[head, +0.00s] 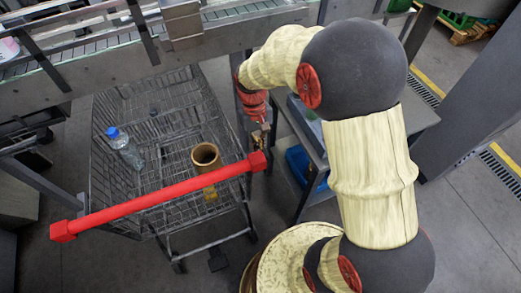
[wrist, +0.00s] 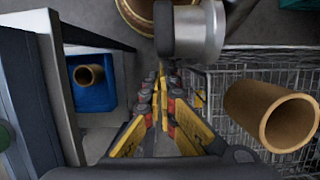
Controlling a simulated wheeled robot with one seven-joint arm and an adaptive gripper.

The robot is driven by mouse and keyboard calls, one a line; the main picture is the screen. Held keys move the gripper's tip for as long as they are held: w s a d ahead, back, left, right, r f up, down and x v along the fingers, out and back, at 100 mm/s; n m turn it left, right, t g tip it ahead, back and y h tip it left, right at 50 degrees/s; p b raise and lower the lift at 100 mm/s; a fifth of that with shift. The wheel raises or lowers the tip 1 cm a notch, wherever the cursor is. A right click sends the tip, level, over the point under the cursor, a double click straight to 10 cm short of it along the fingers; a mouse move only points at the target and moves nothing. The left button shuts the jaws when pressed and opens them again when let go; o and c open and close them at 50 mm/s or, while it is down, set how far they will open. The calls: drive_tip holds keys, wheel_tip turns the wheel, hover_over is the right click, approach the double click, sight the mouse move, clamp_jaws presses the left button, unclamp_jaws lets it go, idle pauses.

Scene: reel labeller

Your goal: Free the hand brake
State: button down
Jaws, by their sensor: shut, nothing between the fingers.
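A wire trolley (head: 165,215) with a red push bar (head: 160,196) stands under the conveyor; its wire side also shows in the wrist view (wrist: 230,80). I cannot make out a hand brake for sure in either view. A small yellow piece (head: 210,194) shows on the trolley below the brown tube, but what it is cannot be told. My gripper (head: 262,136) points down beside the trolley's right side, just beyond the bar's right end. In the wrist view its yellow-padded fingers (wrist: 160,75) are together at the tips and empty.
A brown tube (head: 206,154) and a clear bottle with a blue cap (head: 125,150) are in the trolley. A grey workbench (head: 285,130) stands close right, with a blue bin (wrist: 93,99) below holding another brown tube (wrist: 84,76). The conveyor (head: 100,55) runs behind.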

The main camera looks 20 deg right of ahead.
sight(268, 170)
drive_tip(key=shift+s+f+g+p, duration=0.35)
drive_tip(key=shift+g+p, duration=0.55)
drive_tip(key=shift+p, duration=0.7)
drive_tip(key=s+g+p, duration=0.1)
drive_tip(key=g+p, duration=0.1)
drive_tip(key=p, duration=0.1)
drive_tip(key=s+f+g+p, duration=0.1)
drive_tip(key=s+g+p, duration=0.1)
drive_tip(key=g+p, duration=0.1)
drive_tip(key=shift+f+g+p, duration=0.2)
drive_tip(key=shift+g+p, duration=0.1)
drive_tip(key=shift+p, duration=0.25)
drive_tip(key=shift+s+g+p, duration=0.55)
drive_tip(key=shift+s+g, duration=0.15)
drive_tip(key=shift+g, duration=0.4)
drive_tip(key=shift+s+p, duration=0.7)
drive_tip(key=shift+s, duration=0.15)
